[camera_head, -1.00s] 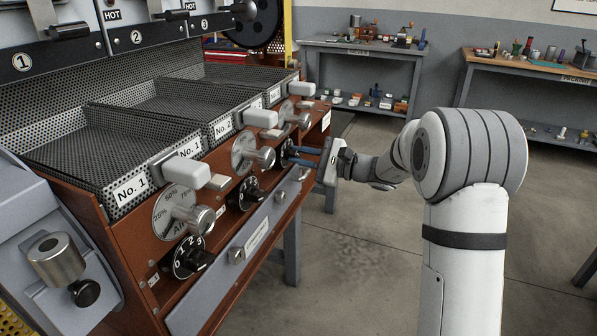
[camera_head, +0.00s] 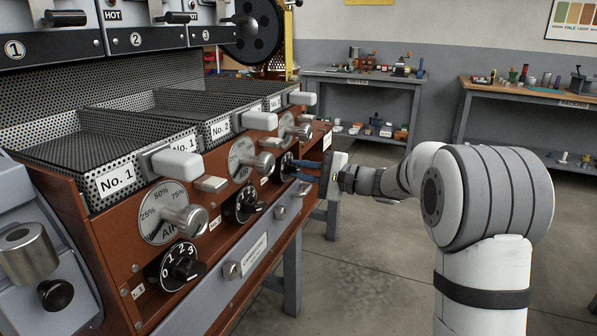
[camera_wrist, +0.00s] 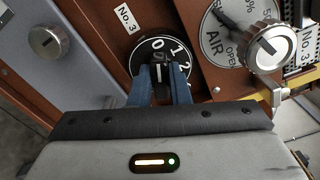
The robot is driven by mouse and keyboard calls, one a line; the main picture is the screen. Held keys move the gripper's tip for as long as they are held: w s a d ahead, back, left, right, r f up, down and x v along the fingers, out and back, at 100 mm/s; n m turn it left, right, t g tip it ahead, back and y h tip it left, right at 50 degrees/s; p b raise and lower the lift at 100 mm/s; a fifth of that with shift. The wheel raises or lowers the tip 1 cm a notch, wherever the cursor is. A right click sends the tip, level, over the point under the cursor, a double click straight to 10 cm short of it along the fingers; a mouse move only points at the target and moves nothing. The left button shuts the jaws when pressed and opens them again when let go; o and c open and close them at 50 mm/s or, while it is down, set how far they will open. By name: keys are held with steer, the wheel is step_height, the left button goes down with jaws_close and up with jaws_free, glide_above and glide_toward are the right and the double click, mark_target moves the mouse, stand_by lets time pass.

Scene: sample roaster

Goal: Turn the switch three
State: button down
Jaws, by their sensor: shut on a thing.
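Switch three (camera_wrist: 148,52) is a black rotary dial with white numbers, beside the small "No. 3" plate (camera_wrist: 125,17) in the wrist view. My gripper (camera_wrist: 160,78) has its blue fingers shut on the dial's knob, which is mostly hidden between them. The digits 0, 1 and 2 show around the fingers. In the head view the switch (camera_head: 286,162) is at the far end of the brown panel, partly hidden by my gripper (camera_head: 296,168), which reaches it from the right.
The AIR dial (camera_wrist: 232,32) with its silver knob (camera_wrist: 263,45) sits close beside the switch. Two like switches, the near (camera_head: 180,266) and middle (camera_head: 243,205), are on the same panel. Perforated trays (camera_head: 105,160) stand above. Open floor (camera_head: 370,270) lies at right.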

steer(key=shift+w+d+r, duration=0.15)
steer(key=shift+r, duration=0.05)
steer(key=c, duration=1.6)
jaws_free()
steer(key=shift+w+f, duration=0.1)
steer(key=shift+o, duration=1.2)
steer(key=p+v, duration=0.1)
steer(key=v, duration=0.6)
steer(key=shift+s+d, duration=0.25)
steer(key=shift+d, duration=0.05)
steer(key=shift+p, duration=0.35)
